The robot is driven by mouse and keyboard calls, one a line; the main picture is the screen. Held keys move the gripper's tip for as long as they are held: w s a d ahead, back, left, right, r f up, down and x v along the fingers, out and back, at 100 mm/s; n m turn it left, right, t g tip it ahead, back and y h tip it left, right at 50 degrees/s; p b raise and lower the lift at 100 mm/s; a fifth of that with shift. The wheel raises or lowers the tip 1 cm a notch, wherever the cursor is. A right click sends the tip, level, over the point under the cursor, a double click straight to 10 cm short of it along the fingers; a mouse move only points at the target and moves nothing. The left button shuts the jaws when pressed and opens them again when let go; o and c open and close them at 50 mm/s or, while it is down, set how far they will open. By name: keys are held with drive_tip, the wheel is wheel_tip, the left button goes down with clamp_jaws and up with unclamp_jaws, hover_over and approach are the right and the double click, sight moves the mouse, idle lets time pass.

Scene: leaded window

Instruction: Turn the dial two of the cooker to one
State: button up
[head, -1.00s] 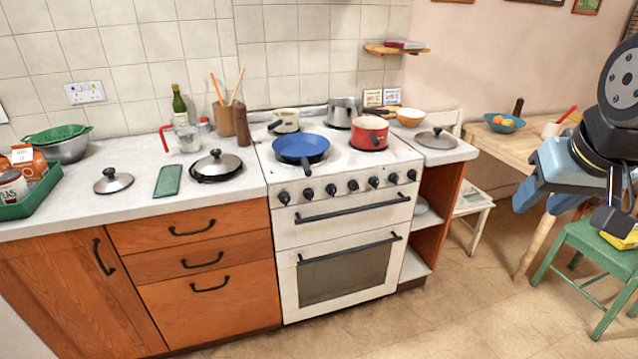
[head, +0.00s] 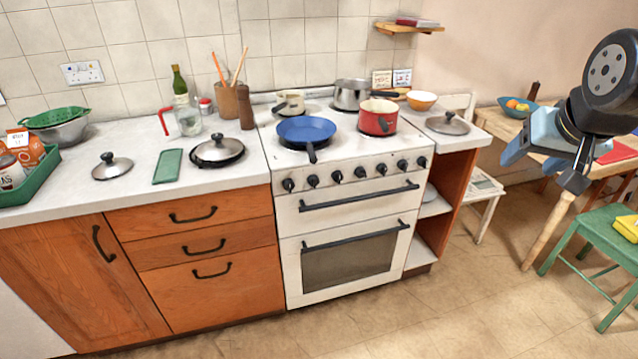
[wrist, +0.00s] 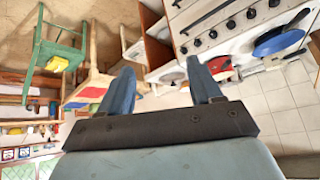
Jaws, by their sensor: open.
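The white cooker (head: 345,215) stands in the middle of the head view. A row of several black dials runs along its front panel above the oven handle. The second dial from the left (head: 312,181) is visible, but its marks are too small to read. In the wrist view the cooker's dials (wrist: 231,24) show upper right, seen tilted. My gripper (head: 541,166) is at the right of the head view, well apart from the cooker and in front of the wooden table. Its two blue fingers are spread and empty, also in the wrist view (wrist: 163,76).
A blue frying pan (head: 306,130), a red pot (head: 378,117), a cream pot (head: 290,102) and a steel pot (head: 352,94) stand on the hob. A green chair (head: 590,238) and wooden table (head: 552,160) are at right. The floor before the cooker is clear.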

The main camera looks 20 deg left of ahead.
drive_tip(key=w+a+f+t+y, duration=0.1)
drive_tip(key=w+a+f, duration=0.1)
drive_tip(key=w+a, duration=0.3)
drive_tip(key=w+a+f+t, duration=0.1)
drive_tip(key=w+a+f, duration=0.2)
drive_tip(key=w, duration=0.5)
drive_tip(key=m+t+y, duration=0.3)
drive_tip(key=t+y, duration=0.2)
drive_tip(key=y, duration=0.4)
approach(316, 185)
drive_tip(key=x, duration=0.9)
drive_tip(key=shift+w+a, duration=0.1)
drive_tip(key=shift+w, duration=0.05)
